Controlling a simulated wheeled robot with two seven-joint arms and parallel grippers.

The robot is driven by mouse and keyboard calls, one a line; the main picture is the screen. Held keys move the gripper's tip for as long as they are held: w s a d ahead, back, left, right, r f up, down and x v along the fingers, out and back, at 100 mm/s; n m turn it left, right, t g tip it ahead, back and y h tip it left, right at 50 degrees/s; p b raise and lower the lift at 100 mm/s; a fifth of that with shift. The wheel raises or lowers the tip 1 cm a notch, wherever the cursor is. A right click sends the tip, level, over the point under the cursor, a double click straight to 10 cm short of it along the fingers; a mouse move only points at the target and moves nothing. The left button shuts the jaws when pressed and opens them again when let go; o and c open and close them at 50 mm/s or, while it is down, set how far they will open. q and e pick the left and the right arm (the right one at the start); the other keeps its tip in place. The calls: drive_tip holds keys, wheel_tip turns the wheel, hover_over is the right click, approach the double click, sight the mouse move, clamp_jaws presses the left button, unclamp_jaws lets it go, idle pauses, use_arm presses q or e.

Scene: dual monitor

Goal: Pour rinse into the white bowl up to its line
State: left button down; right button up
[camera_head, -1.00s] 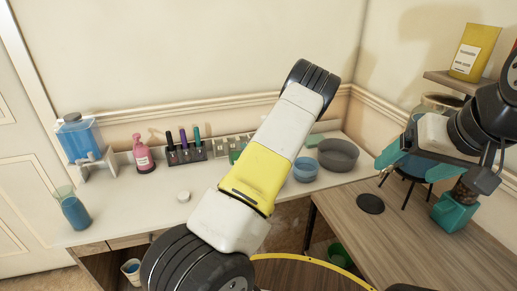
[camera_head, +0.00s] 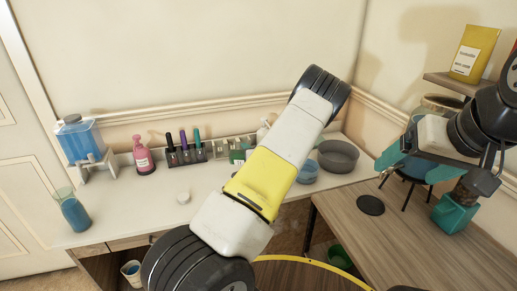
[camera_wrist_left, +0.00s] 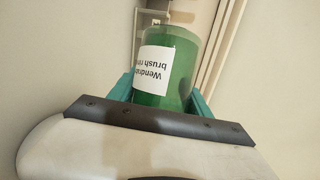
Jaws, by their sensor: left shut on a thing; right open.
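In the left wrist view my left gripper (camera_wrist_left: 160,97) has its teal fingers shut on a green-filled container (camera_wrist_left: 184,82) with a clear rim. Its white label reads upside down, in part, "Wendra… brush rin…". In the head view my left arm crosses the middle, and its gripper and the container are hidden. My right gripper (camera_head: 412,167) is open at the right, above the wooden table. I cannot make out a clearly white bowl. A small white round thing (camera_head: 183,198) lies on the white counter, too small to identify. A blue bowl (camera_head: 308,173) is partly hidden by my arm.
A grey bowl (camera_head: 338,156) stands at the counter's right end. A blue dispenser (camera_head: 80,140), blue-filled cup (camera_head: 73,212), pink bottle (camera_head: 143,157) and marker rack (camera_head: 187,156) stand left. A black disc (camera_head: 370,205) and teal container (camera_head: 454,214) are on the wooden table (camera_head: 400,245).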

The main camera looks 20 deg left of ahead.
use_arm(q)
drive_tip(key=shift+r+m, duration=0.5)
drive_tip(key=shift+r, duration=0.05)
idle(1.9)
